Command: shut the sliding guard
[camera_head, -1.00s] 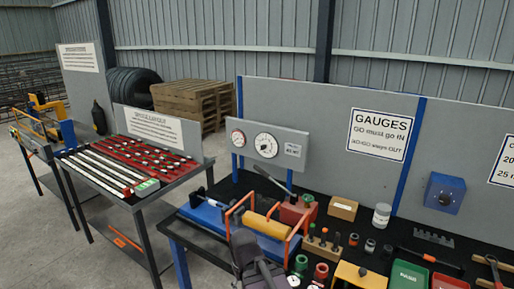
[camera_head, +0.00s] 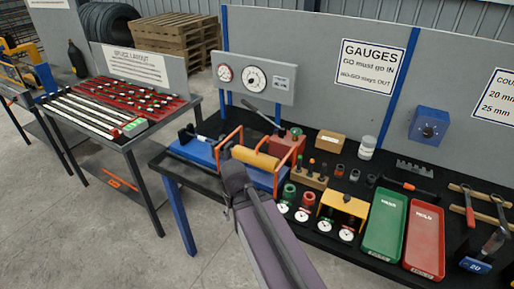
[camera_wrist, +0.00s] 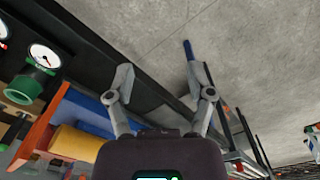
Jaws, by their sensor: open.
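A blue bench fixture (camera_head: 196,151) stands on the black table, with two orange frames (camera_head: 290,157) and a yellow-orange cylinder (camera_head: 254,157) lying between them. I take the orange-framed part to be the sliding guard; whether it is open or shut I cannot tell. In the wrist view an orange bar (camera_wrist: 38,135), the yellow cylinder (camera_wrist: 75,143) and the blue base (camera_wrist: 86,110) show at the left. My gripper (camera_wrist: 161,95) is open and empty, its fingers apart above the table's front edge, beside the fixture. In the head view my arm hides part of the fixture's front.
Gauges and ring tools (camera_head: 302,214) stand just right of the fixture. Green (camera_head: 384,222) and red (camera_head: 424,238) trays lie further right. A dial panel (camera_head: 255,80) stands behind. A splice layout table (camera_head: 120,115) is at the left. Open concrete floor lies in front.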

